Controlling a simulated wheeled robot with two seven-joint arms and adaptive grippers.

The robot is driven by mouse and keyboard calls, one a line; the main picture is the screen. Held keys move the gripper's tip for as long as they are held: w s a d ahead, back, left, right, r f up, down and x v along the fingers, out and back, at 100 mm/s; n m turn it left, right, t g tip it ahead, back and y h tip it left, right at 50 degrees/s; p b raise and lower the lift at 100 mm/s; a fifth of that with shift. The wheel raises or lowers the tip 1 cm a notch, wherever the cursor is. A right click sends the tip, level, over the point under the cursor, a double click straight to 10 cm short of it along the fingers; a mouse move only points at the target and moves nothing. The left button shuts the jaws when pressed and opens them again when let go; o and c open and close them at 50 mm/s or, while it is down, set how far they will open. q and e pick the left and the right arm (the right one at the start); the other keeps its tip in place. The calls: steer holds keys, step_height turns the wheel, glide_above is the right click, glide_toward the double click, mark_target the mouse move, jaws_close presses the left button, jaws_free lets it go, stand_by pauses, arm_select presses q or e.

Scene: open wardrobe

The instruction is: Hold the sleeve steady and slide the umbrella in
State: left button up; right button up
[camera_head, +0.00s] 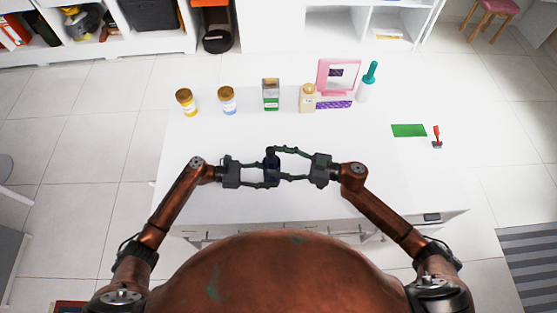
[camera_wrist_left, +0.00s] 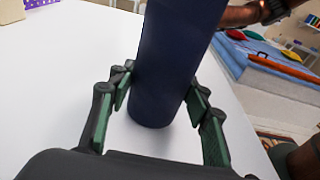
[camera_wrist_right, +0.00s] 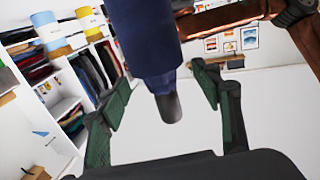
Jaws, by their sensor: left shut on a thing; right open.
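A dark blue cylinder (camera_head: 271,170), which looks like the sleeve, stands upright near the table's front. My left gripper (camera_head: 269,171) is shut on it; the left wrist view shows the smooth blue body (camera_wrist_left: 163,65) between both fingers, its round lower end just at or above the tabletop. A narrower black piece (camera_wrist_right: 168,106), apparently the umbrella's handle, sticks out of the blue body's upper end; the rest of the umbrella is hidden. My right gripper (camera_head: 283,166) is open, its fingers on either side of the black piece with gaps showing in the right wrist view.
Along the table's (camera_head: 190,205) back stand a yellow jar (camera_head: 186,102), a blue-labelled jar (camera_head: 227,100), a green-white carton (camera_head: 270,95), a beige bottle (camera_head: 307,98), a pink-framed mirror (camera_head: 338,76) and a teal-handled brush (camera_head: 368,82). A green mat (camera_head: 408,130) lies right. The front corners are clear.

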step_height(320, 180, up, 8)
stand_by(1.0)
steer(key=shift+d, duration=0.1)
arm_select(q)
steer(key=o, duration=1.1)
arm_select(e)
steer(key=v, duration=1.1)
steer(key=shift+d, duration=0.4)
arm_select(q)
steer(key=shift+o, duration=0.3)
arm_select(e)
steer(key=shift+s, duration=0.1)
arm_select(q)
steer(key=o, duration=0.5)
steer(key=shift+c, duration=0.2)
